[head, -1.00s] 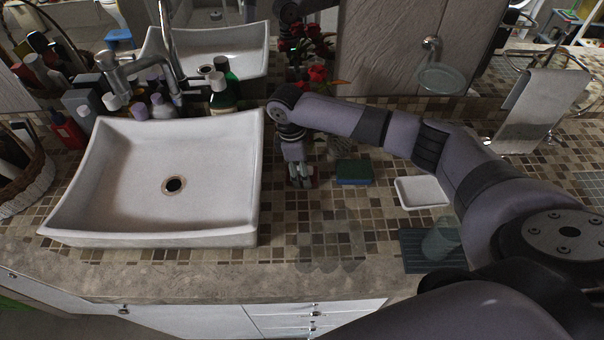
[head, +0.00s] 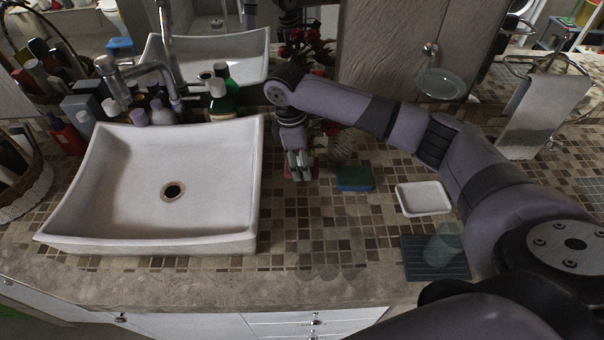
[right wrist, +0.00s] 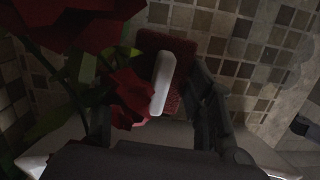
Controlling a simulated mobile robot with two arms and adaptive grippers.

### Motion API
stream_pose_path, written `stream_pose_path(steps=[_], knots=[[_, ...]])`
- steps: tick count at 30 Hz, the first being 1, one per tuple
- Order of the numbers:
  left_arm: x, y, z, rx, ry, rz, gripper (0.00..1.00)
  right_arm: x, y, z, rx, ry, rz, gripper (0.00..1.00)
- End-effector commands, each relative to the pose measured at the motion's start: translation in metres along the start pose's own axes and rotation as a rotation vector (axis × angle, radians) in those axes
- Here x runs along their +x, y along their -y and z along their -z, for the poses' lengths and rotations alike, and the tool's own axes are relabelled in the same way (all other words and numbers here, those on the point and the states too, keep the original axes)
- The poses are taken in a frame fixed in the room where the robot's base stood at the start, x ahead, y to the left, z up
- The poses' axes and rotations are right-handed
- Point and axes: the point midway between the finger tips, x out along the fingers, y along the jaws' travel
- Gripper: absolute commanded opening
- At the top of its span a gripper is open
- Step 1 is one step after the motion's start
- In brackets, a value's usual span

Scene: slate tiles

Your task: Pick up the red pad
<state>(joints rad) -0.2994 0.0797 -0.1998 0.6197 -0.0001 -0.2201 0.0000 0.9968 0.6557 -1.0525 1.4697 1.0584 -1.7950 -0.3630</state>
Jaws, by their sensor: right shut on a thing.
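The red pad (right wrist: 178,48) is a dark red rough block with a white grip bar (right wrist: 163,82) on it in the right wrist view. In the head view, a bit of the red pad (head: 287,172) shows beside the fingertips. My right gripper (head: 299,167) points down to the right of the basin and is shut on the red pad. One dark finger shows right of the pad in the right wrist view; red flowers hide much of the other side. Whether the pad is clear of the counter, I cannot tell. My left gripper is not in view.
Red flowers (right wrist: 130,95) stand close behind the gripper. A white basin (head: 90,200) is to the left. A blue-green sponge (head: 354,179), a white soap dish (head: 423,198) and a dark mat (head: 425,265) with a clear cup lie to the right.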

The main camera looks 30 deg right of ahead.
Motion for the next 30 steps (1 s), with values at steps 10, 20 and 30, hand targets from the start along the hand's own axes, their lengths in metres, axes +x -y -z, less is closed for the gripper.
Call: stream_pose_path(steps=[10,20,30], knots=[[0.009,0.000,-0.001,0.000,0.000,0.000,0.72,-0.102,-0.002,-0.016,0.001,0.000,-0.006,0.26],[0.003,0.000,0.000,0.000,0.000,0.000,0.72,-0.137,-0.001,-0.021,0.001,0.001,0.000,0.26],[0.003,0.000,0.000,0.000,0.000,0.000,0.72,-0.139,0.000,-0.021,0.001,0.001,0.001,0.48]])
